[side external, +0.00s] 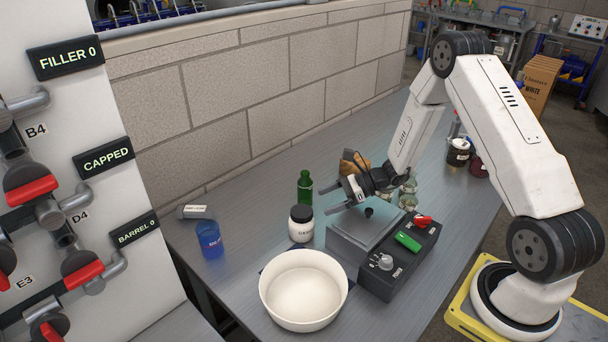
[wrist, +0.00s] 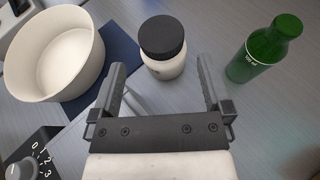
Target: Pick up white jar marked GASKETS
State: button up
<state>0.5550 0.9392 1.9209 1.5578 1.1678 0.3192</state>
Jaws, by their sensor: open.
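The white jar (side external: 301,226) with a black lid stands upright on the grey bench, its dark lettering partly readable in the side view. It also shows in the wrist view (wrist: 165,66), ahead of my gripper and between the lines of its fingers. My gripper (side external: 340,198) is open and empty, to the right of the jar in the side view and apart from it. Both fingers also show in the wrist view (wrist: 161,78). No lettering on the jar is readable in the wrist view.
A green bottle (side external: 305,188) stands close behind the jar. A white bowl (side external: 304,314) sits in front on a dark mat. A control box (side external: 399,258) with a metal plate lies under my arm. A blue cup (side external: 210,240) stands at left. Bare bench lies between cup and jar.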

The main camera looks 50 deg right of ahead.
aim_at(300, 211)
jog(key=shift+x, duration=3.9)
jog(key=shift+f, duration=0.1)
jog(key=c, duration=1.2)
jog(key=shift+o, duration=0.2)
jog(key=shift+r, duration=0.8)
jog(key=s+r, duration=1.1)
jog(key=s, duration=0.3)
jog(key=shift+a+r, duration=0.25)
